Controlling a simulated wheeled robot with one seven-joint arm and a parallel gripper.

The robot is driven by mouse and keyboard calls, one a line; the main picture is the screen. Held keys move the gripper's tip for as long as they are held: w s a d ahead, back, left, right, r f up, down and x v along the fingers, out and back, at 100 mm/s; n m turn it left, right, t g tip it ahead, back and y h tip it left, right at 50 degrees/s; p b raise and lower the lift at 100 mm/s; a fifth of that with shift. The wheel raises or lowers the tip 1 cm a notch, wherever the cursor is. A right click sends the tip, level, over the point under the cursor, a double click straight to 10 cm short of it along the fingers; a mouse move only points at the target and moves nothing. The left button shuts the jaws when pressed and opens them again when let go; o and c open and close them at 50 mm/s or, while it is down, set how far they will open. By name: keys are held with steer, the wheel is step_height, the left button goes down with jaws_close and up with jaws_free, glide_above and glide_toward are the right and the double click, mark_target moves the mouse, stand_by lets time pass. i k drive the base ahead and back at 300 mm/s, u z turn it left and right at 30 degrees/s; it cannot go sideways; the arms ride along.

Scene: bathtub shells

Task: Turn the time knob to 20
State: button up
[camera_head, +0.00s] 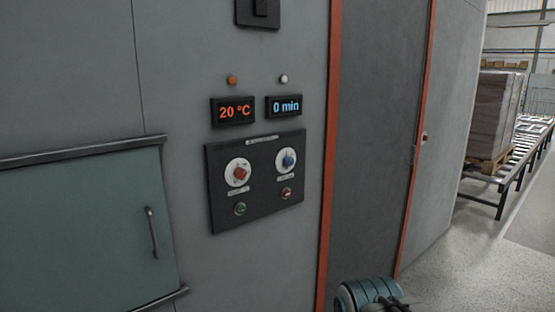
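The blue knob (288,159) sits on a white round dial on the right side of the black control panel (262,213). The blue-lit time display (284,106) above it reads "0 min". The red knob (240,173) sits on its own white dial to the left. The display above that (233,111) reads "20 °C" in red. The dial markings are too small to read. A teal and black part, seemingly of my arm, shows at the bottom edge, well below and right of the panel. My gripper's fingers do not show.
A green button (240,209) and a red button (286,193) are below the knobs. A teal door (85,235) with a handle is at left. An orange-edged doorway frame (328,190) stands right of the panel. The space before the panel looks clear.

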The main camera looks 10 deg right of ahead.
mark_target(288, 161)
steer(key=u, duration=0.1)
steer(key=i, duration=1.1)
steer(key=z, duration=0.25)
